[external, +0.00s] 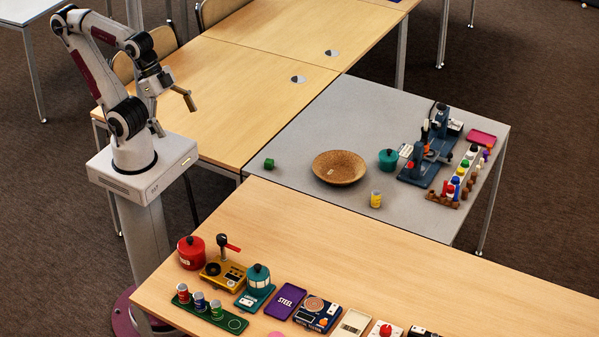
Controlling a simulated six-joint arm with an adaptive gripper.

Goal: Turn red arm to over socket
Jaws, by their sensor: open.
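A yellow device (222,283) stands near the left end of the front wooden table. A short red arm (232,247) with a dark end is raised on a post above it. Dark round parts show on the device's top; which of them is the socket is too small to tell.
A red pot (191,252) stands close left of the device, a teal canister (258,277) close right. A green rack (208,313) with several cans lies in front. A grey table (290,150) holds a wicker bowl (339,168) and a blue machine (418,172). Wood behind the device is clear.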

